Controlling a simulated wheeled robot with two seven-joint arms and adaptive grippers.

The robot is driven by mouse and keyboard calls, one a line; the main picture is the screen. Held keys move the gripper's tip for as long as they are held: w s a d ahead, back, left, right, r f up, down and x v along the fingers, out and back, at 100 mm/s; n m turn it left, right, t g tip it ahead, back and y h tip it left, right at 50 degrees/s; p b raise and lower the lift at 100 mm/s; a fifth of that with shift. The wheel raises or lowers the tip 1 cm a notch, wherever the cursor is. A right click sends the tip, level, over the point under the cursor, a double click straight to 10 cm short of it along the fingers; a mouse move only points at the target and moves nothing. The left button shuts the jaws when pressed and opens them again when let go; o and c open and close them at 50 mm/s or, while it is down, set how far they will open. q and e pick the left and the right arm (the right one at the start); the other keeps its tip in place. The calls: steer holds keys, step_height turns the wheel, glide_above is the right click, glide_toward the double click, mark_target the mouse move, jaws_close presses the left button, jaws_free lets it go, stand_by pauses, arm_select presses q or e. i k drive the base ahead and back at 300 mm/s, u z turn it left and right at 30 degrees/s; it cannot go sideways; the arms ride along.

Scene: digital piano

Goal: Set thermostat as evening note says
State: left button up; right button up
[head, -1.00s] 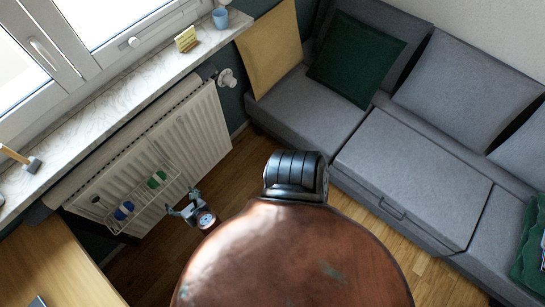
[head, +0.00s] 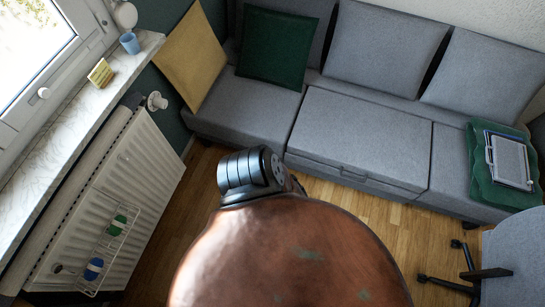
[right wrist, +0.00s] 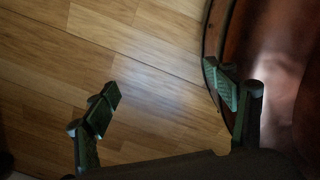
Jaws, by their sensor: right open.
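A white thermostat knob (head: 157,101) sits on the radiator valve at the radiator's far end in the head view. Its setting is too small to read. A small yellow pad with lines (head: 100,73), perhaps the note, stands on the windowsill; its writing is not legible. My right gripper (right wrist: 165,82) is open and empty above the wooden floor in the right wrist view. It does not show in the head view, and neither the knob nor the pad shows in its wrist view. My left gripper is not in view.
The white radiator (head: 125,175) carries a wire rack (head: 112,240) with a green and a blue item. A blue cup (head: 130,43) stands on the marble sill (head: 55,140). A grey sofa (head: 355,140) lines the back. Wooden floor lies between radiator and sofa.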

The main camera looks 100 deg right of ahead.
mark_target(158, 101)
steer(key=k, duration=0.4)
steer(key=z, duration=1.75)
steer(key=i, duration=0.55)
steer(key=z, duration=0.3)
